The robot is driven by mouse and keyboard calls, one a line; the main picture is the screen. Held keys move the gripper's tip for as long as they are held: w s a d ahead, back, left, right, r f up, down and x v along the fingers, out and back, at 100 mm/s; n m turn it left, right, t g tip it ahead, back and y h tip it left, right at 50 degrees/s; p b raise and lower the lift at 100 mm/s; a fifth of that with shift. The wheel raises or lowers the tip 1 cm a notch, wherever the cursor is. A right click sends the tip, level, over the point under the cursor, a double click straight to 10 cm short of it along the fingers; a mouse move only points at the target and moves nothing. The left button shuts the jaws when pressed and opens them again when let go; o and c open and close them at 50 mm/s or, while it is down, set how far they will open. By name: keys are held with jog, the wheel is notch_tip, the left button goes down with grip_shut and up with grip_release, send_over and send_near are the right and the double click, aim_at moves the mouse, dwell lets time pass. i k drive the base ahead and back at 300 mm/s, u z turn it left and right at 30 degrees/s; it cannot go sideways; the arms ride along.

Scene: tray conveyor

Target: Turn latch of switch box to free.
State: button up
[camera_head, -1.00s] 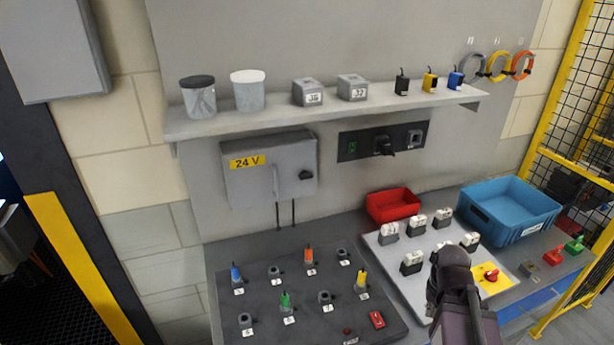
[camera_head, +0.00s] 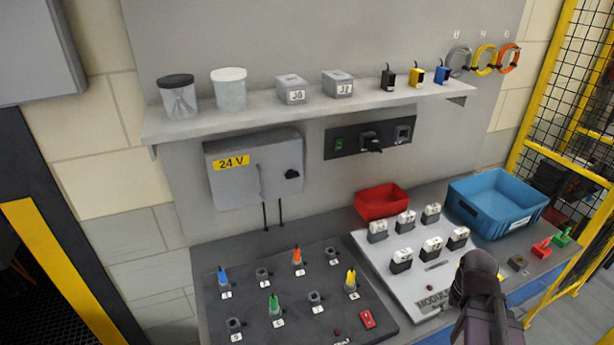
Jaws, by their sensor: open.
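The switch box is most likely the grey wall box (camera_head: 225,190) with a yellow "24 V" label, under the shelf. Its door looks closed. A small black latch knob (camera_head: 291,174) sits on the right part of its front; its exact turn angle is too small to tell. A dark rounded part of my arm shows at the lower right, over the right end of the bench, well away from the box. My gripper's fingers are not in view.
A shelf (camera_head: 290,110) with jars, grey boxes and small coloured blocks juts out above the box. A black panel (camera_head: 345,142) is to its right. Below are a dark plug board (camera_head: 240,300), a red bin (camera_head: 382,203), a white module board (camera_head: 385,275) and a blue crate (camera_head: 500,205).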

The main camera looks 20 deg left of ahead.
aim_at(290, 174)
jog(key=z, duration=0.3)
jog(key=k, duration=1.6)
jog(key=u, duration=0.45)
jog(key=i, duration=1)
jog(key=u, duration=0.1)
